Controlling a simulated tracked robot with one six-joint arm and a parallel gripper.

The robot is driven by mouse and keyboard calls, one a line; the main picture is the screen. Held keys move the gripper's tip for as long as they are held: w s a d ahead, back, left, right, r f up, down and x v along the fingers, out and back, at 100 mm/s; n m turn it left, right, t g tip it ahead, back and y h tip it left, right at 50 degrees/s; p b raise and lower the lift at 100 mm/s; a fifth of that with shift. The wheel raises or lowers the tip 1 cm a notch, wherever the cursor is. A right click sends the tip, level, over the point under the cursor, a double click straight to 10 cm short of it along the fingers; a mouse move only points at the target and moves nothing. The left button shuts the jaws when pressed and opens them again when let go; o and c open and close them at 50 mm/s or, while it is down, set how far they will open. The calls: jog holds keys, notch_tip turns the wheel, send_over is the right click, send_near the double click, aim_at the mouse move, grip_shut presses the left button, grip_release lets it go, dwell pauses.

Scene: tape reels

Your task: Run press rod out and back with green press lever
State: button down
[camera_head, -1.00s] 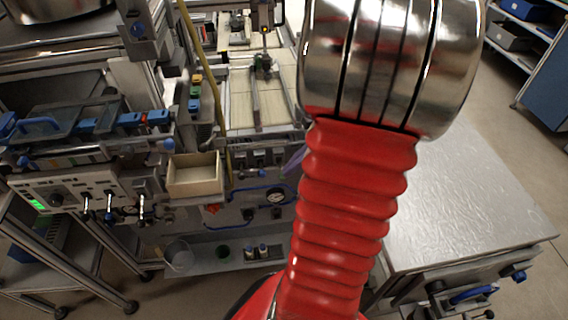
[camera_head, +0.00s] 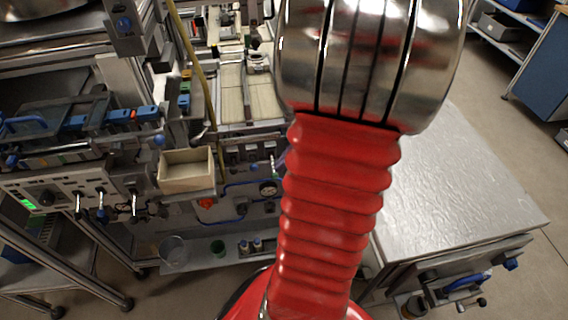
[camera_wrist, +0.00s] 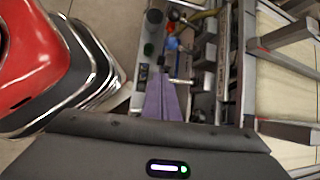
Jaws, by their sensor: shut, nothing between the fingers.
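My gripper (camera_wrist: 161,84) shows in the wrist view as two purple fingers pressed together and empty. Its tips are over the front panel of the bench, beside a thin silver lever (camera_wrist: 184,82); I cannot tell whether they touch. In the head view my red arm hides most of the gripper. A small pale lever (camera_head: 274,165) stands on the panel at the arm's left edge; its green colour is not clear. I cannot pick out the press rod with certainty.
An open beige box (camera_head: 186,184) sits left of the panel. A pressure gauge (camera_head: 268,189) is on the panel. A green cup (camera_head: 218,247) stands on the lower shelf. A silver-topped table (camera_head: 450,185) is to the right.

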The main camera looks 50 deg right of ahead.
jog(key=shift+r, duration=0.1)
dwell(0.3)
jog(key=s+d+r, duration=0.1)
jog(key=s+r, duration=0.8)
jog(key=shift+s+r, duration=0.4)
jog(key=shift+w, duration=0.1)
dwell(0.4)
